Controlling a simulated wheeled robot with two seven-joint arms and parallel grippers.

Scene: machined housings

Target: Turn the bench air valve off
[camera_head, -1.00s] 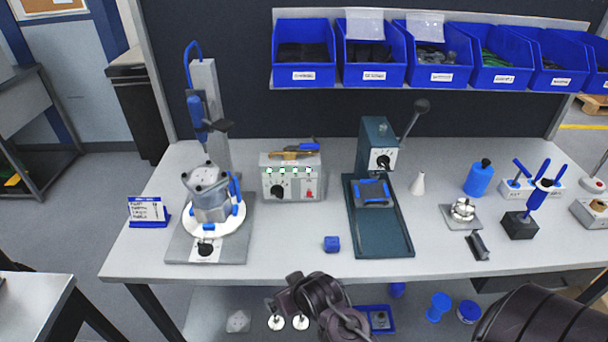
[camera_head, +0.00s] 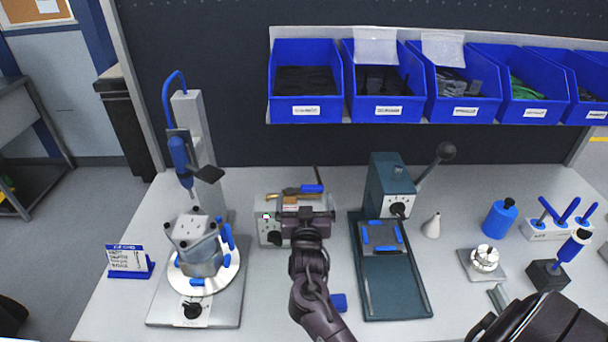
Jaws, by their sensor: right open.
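A white block (camera_head: 541,231) with blue levers (camera_head: 570,210) stands at the right of the bench; it looks like the air valve bank, but its label is too small to read. One lever leans left and two lean right. My right gripper (camera_head: 305,212) is open, well left of that block. It is over the front of a grey control box (camera_head: 268,207) and hides much of its face. Whether my gripper touches the box cannot be told. My left gripper is not in view.
A press fixture with a housing (camera_head: 197,248) stands left, a green lever press (camera_head: 388,185) right of the box. A blue cube (camera_head: 339,302) lies beside my arm. A white cone (camera_head: 432,226) and blue bottle (camera_head: 500,218) stand farther right. Blue bins (camera_head: 306,111) hang above.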

